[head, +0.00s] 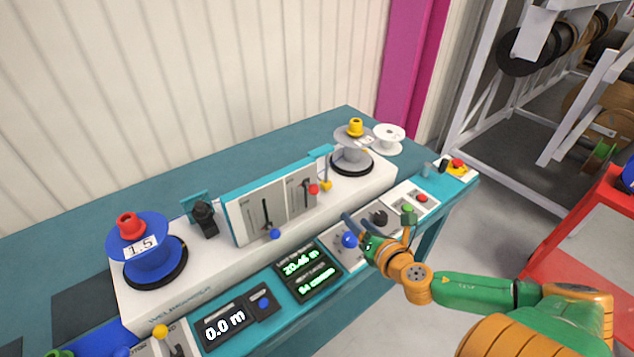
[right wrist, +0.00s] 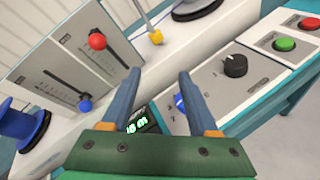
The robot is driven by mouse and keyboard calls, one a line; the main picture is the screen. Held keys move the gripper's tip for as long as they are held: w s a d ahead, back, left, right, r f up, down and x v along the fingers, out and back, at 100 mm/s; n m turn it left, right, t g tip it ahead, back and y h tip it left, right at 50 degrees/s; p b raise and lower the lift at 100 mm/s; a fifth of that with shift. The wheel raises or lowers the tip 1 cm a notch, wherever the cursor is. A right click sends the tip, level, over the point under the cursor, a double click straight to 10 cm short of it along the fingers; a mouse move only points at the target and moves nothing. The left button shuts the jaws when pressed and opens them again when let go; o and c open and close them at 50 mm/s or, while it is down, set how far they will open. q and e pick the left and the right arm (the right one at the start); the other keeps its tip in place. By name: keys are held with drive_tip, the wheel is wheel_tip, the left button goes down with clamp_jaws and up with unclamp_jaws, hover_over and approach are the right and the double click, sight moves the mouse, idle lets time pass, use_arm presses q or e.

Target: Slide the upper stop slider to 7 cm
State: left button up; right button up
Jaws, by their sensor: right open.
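A tilted teal-edged panel with a pale face (head: 243,222) stands on the white machine and carries two slotted scales. One slider has a red knob (head: 313,189), also in the right wrist view (right wrist: 97,41). The other has a blue knob (head: 275,233), also in the right wrist view (right wrist: 85,105). The labels and scale figures are too small to read, so I cannot tell which is the upper stop. My right gripper (head: 378,222) is open and empty, to the right of the panel above the front controls. Its two fingers (right wrist: 157,78) are apart. My left gripper does not show.
A blue reel (head: 150,262) stands left of the panel and a grey reel (head: 352,152) right. Below the gripper are a blue knob (head: 349,240) and black dial (head: 379,217). Green-lit displays (head: 307,275) lie in front. A yellow-knobbed post (head: 326,185) stands near the red knob.

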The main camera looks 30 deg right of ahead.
sight(318, 191)
drive_tip(key=w+a+r+n+t+y, duration=0.1)
drive_tip(key=w+a+r+n+y, duration=0.25)
drive_tip(key=r+n, duration=0.45)
drive_tip(key=shift+n+y, duration=0.25)
drive_tip(key=shift+n, duration=0.65)
drive_tip(key=b+x, duration=0.1)
drive_tip(key=x, duration=0.1)
drive_tip(key=f+b+x, duration=0.1)
drive_tip(key=x, duration=0.1)
drive_tip(key=b+x, duration=0.1)
drive_tip(key=x, duration=0.2)
drive_tip(key=shift+s+a+f, duration=0.15)
drive_tip(key=shift+a+f, duration=0.1)
drive_tip(key=shift+a, duration=0.1)
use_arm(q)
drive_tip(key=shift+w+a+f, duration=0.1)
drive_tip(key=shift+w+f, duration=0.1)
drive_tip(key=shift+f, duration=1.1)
use_arm(e)
drive_tip(key=shift+w+a+f, duration=0.15)
drive_tip(key=shift+w+f, duration=0.1)
drive_tip(key=shift+w, duration=0.4)
drive_tip(key=c, duration=0.9)
drive_tip(key=shift+f+b, duration=0.45)
drive_tip(key=shift+f, duration=0.1)
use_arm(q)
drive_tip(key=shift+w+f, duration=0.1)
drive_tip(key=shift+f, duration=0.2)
